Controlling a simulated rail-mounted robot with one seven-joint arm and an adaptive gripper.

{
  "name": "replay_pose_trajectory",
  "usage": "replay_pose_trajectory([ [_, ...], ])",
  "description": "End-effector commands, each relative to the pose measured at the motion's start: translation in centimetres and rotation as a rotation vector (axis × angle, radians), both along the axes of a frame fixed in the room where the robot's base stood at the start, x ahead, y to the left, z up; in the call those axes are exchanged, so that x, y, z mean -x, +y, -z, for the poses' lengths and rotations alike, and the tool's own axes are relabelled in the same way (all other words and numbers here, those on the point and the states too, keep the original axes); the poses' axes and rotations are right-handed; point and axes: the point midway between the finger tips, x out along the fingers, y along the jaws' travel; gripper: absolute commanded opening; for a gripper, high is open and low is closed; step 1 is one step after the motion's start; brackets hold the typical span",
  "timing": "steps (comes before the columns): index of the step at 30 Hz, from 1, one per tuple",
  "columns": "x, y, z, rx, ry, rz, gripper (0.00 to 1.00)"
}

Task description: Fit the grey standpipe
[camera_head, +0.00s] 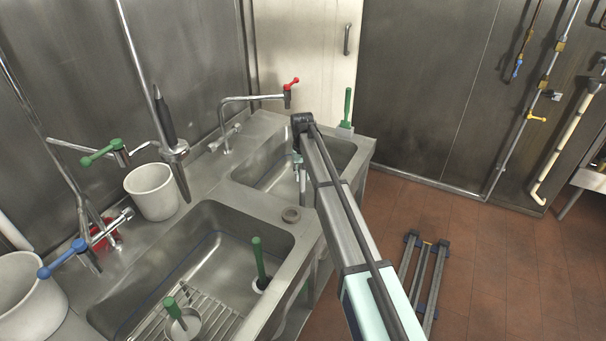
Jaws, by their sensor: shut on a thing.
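My gripper (298,158) is over the far sink basin (268,178), partly hidden behind my arm. It is shut on a slim grey pipe, the grey standpipe (302,183), which hangs roughly upright below it. The pipe's lower end is close to the basin's front right side; I cannot tell whether it touches anything. The far basin's drain is not visible.
The near basin (190,262) holds a green-handled pipe (259,262), a wire rack (205,322) and another green-topped piece (173,308). A green handle (347,105) stands at the far corner. A red-handled tap (255,97) reaches over the far basin. A white pot (152,190) stands left.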

Motion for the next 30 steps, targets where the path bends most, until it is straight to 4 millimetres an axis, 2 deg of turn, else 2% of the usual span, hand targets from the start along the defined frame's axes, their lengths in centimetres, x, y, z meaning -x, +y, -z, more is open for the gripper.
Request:
replay_pose_trajectory([
  [16,0.0,0.0,4.2,0.0,0.0,0.0,0.0],
  [30,0.0,0.0,4.4,0.0,0.0,0.0,0.0],
])
